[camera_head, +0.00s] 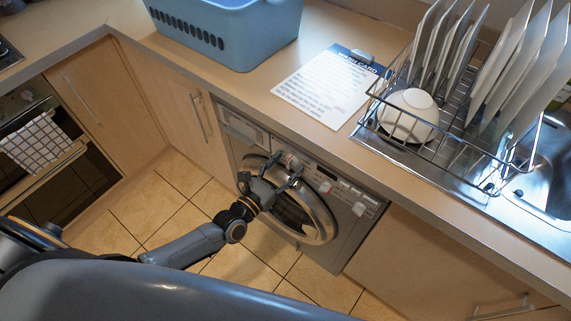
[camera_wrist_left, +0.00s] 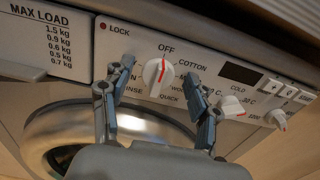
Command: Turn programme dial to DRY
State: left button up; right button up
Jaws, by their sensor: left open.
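The programme dial (camera_wrist_left: 158,74) is a white knob with a red line on the washing machine's panel. Its red line points up toward OFF, leaning slightly right. COTTON, QUICK and RINSE are legible around it. Other labels are partly covered by the fingers, and I cannot read DRY. My left gripper (camera_wrist_left: 159,76) is open, one finger on each side of the dial; contact is unclear. In the head view my left gripper (camera_head: 284,168) is at the panel of the washing machine (camera_head: 354,240), above the round door. My right gripper is not in view.
Two smaller white knobs (camera_wrist_left: 231,107) and a dark display (camera_wrist_left: 242,74) lie right of the dial. The counter overhangs the panel. On it are a blue basket (camera_head: 228,30), a printed card (camera_head: 328,85) and a dish rack (camera_head: 450,150) with plates and a bowl.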

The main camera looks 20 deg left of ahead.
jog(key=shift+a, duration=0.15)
pick_arm(q)
jog(key=c, duration=1.2)
jog(key=shift+o, duration=0.2)
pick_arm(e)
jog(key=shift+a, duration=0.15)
